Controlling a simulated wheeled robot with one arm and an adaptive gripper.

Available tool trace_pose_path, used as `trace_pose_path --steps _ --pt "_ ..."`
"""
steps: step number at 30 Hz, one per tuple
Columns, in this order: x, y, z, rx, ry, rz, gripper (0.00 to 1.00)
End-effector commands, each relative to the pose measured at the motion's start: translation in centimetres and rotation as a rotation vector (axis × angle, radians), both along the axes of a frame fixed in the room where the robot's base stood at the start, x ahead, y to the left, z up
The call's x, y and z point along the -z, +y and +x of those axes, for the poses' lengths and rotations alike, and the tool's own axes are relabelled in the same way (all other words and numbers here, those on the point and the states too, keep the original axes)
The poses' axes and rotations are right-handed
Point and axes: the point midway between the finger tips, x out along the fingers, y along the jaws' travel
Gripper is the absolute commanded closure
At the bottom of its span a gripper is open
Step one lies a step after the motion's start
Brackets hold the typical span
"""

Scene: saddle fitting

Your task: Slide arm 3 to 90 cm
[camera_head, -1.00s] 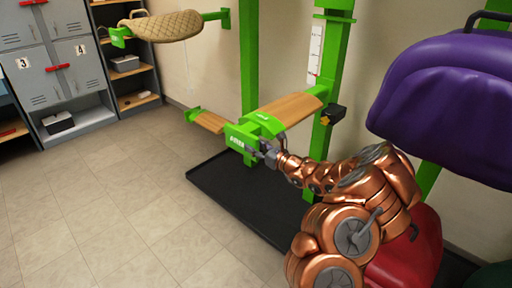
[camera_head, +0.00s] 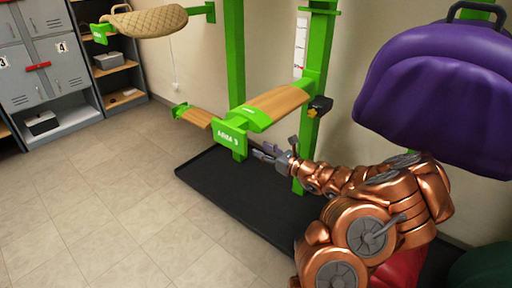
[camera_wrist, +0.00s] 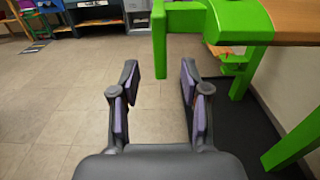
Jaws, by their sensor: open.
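Arm 3 (camera_head: 276,103) is a green bracket with a wooden top, jutting from a green upright post (camera_head: 309,130). Its front plate (camera_head: 231,137) reads "ARM 3". A white scale strip (camera_head: 301,45) is on the wall side of the post, above the arm; its figures are too small to read. A black and yellow knob (camera_head: 320,105) sits at the post by the arm's rear. My gripper (camera_head: 262,151) is open and empty, just below and right of the front plate. In the wrist view, the open fingers (camera_wrist: 158,78) point at floor, with the green arm (camera_wrist: 240,20) above right.
A purple-covered saddle (camera_head: 440,95) hangs at right, close above my arm. A quilted tan saddle pad (camera_head: 150,21) rests on another green arm upper left. A lower wooden-topped arm (camera_head: 195,117) is behind. A black mat (camera_head: 250,195) lies below; the tiled floor at left is clear.

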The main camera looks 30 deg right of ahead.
Motion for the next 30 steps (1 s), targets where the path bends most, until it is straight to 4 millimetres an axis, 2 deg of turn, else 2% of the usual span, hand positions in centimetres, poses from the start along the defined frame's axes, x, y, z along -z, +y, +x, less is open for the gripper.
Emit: trace_pose_path --steps 3,9,30 --pt "0.0 -0.5 -1.2 0.002 0.001 0.001 0.54" --pt "0.0 -0.8 -2.3 0.001 0.001 0.001 0.54" --pt "0.1 -0.8 -2.5 0.000 0.001 0.001 0.54"
